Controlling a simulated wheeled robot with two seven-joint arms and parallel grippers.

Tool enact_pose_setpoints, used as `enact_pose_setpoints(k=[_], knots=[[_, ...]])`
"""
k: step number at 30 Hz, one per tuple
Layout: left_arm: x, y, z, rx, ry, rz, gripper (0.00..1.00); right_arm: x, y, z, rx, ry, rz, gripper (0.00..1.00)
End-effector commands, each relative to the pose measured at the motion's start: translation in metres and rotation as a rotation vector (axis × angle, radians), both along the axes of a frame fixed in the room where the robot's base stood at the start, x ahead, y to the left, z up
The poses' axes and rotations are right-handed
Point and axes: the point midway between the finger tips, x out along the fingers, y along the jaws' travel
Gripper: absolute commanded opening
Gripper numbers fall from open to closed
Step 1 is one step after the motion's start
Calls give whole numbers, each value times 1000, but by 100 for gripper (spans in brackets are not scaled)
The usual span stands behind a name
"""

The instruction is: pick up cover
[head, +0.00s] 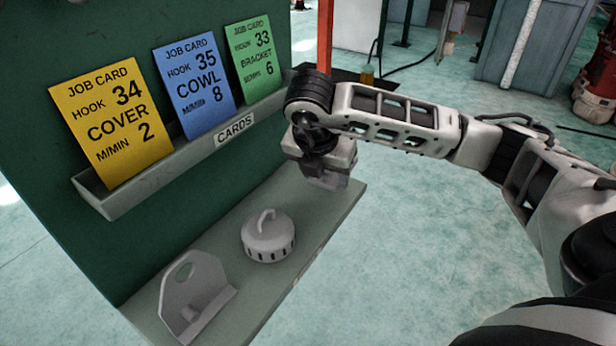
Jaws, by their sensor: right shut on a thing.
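My right gripper (328,180) is shut, with its jaws pointing down above the far right end of the grey shelf. A grey part seems to be in its jaws, but its shape is hard to tell from the fingers, so I cannot say whether it is the cover. A round grey part with a hooked handle and slotted side (268,240) stands on the shelf, apart from the gripper. An upright grey plate with a hole and a foot (192,290) stands nearer on the same shelf. The yellow card (113,122) reads COVER, hook 34. My left gripper is out of view.
The grey shelf (330,222) juts from a green panel (40,80). Open floor (410,250) lies right of the shelf.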

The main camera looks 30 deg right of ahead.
Motion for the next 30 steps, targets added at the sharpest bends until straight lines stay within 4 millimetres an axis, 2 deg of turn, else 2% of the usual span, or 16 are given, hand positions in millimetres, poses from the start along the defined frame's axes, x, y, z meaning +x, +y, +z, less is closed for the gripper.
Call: enact_pose_setpoints(k=[7,13,21,30], knots=[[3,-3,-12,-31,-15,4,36,-75,-33,-4,-11,1,-3,25],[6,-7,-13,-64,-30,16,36,-117,-50,-3,-8,-1,-4,25],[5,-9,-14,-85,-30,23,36,-141,-59,0,-3,-2,-2,25],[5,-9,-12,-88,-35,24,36,-145,-60,1,0,-2,-1,25]])
